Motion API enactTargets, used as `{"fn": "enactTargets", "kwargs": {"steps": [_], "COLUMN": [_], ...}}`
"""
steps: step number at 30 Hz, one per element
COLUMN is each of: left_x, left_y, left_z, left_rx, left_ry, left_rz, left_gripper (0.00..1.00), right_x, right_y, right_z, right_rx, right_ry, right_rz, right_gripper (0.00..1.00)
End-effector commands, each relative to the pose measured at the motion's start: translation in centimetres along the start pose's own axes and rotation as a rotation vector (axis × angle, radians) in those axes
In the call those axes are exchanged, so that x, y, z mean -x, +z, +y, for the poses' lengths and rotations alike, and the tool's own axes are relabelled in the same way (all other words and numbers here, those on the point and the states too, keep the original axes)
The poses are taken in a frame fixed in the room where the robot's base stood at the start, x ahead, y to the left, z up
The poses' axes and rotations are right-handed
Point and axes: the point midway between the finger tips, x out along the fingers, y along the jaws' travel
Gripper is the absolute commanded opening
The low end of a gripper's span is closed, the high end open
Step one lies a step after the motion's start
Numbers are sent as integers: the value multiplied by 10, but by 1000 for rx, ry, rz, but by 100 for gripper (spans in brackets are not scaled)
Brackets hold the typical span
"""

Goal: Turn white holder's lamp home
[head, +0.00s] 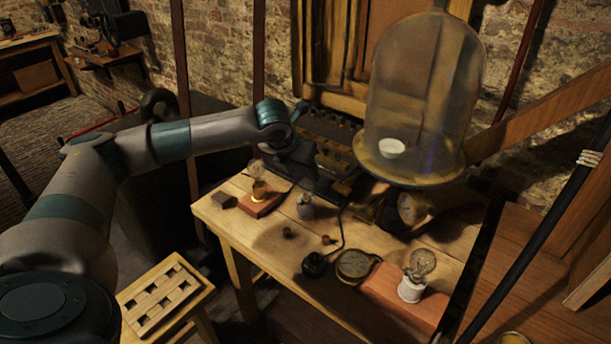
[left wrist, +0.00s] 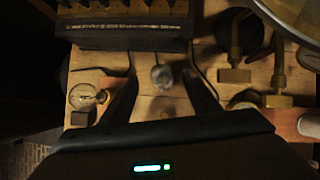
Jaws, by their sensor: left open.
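The white holder (head: 409,291) stands on a reddish block at the table's front right, with a clear bulb (head: 422,263) upright in it. The holder also shows, cut off, at the right edge of the left wrist view (left wrist: 310,124). My left gripper (head: 305,188) points down over the table's back middle, away from the white holder. Its fingers are apart in the left wrist view (left wrist: 162,98). A small greyish bulb-like piece (head: 305,208) stands below them and appears between them in the left wrist view (left wrist: 162,77). I cannot tell whether they touch it. My right gripper is not seen.
Another bulb (head: 257,168) is in a brass-coloured holder on a brick at the left. A large glass bell jar (head: 420,90) rises at the back right. A round brass dial (head: 354,266), a black knob (head: 315,265) and small brass pieces lie near the front.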

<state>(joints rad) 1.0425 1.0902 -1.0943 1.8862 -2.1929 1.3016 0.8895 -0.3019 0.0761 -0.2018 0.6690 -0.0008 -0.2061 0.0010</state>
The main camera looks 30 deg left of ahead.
Motion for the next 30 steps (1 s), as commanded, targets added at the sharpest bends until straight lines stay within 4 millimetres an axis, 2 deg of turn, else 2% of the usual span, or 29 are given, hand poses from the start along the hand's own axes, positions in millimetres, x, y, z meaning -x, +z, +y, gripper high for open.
{"fn": "enactTargets", "kwargs": {"steps": [3, 8, 15, 25, 26, 30], "left_x": [-18, -40, -58, -60, -60, -60], "left_y": [0, 0, 0, 0, 0, 0], "left_z": [0, 0, 0, 0, 0, 0], "left_rx": [1, 0, -1, -1, -1, -1], "left_ry": [0, 0, 0, 0, 0, 0], "left_rz": [4, 3, 0, 0, 0, 0], "left_gripper": [56, 56, 56, 56, 51, 18], "right_x": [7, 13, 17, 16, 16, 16], "right_y": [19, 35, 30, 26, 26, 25], "right_z": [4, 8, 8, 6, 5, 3], "right_rx": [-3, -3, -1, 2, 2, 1], "right_ry": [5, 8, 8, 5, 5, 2], "right_rz": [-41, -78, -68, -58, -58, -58], "right_gripper": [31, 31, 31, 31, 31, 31]}}
